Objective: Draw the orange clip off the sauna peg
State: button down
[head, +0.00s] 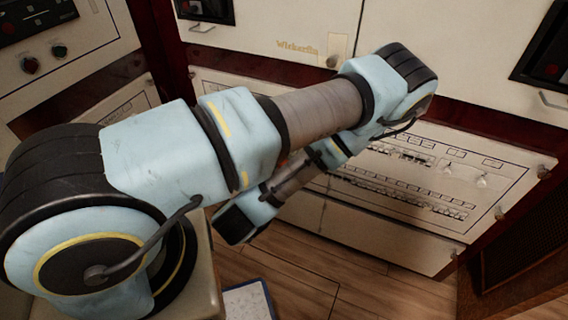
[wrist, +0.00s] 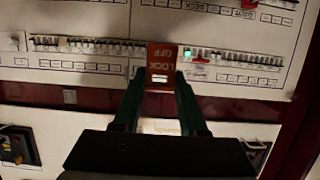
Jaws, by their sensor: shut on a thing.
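The orange clip (wrist: 161,56) shows in the wrist view, with upside-down LOCK OFF lettering. It sits in a gap in a row of breakers (wrist: 90,46) on the white panel. My gripper (wrist: 159,80) has its two dark green fingers on either side of the clip's near end, shut on it. The peg behind the clip is hidden, and the clip still appears at the panel face. I cannot read any sauna label. In the head view my arm covers the clip and the gripper.
In the head view the breaker panel (head: 400,185) fills the lower right, with two rows of switches and knobs at its edge. A small green light (wrist: 199,61) glows right of the clip. Cabinets with handles stand around; wooden floor (head: 330,285) lies below.

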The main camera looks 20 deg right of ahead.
jog(key=shift+s+a+p, duration=1.1)
jog(key=shift+s+a, duration=0.25)
jog(key=s+a+p, duration=0.4)
jog(key=s, duration=0.1)
jog(key=shift+a+p, duration=0.4)
jog(key=shift+s, duration=0.1)
dwell(0.3)
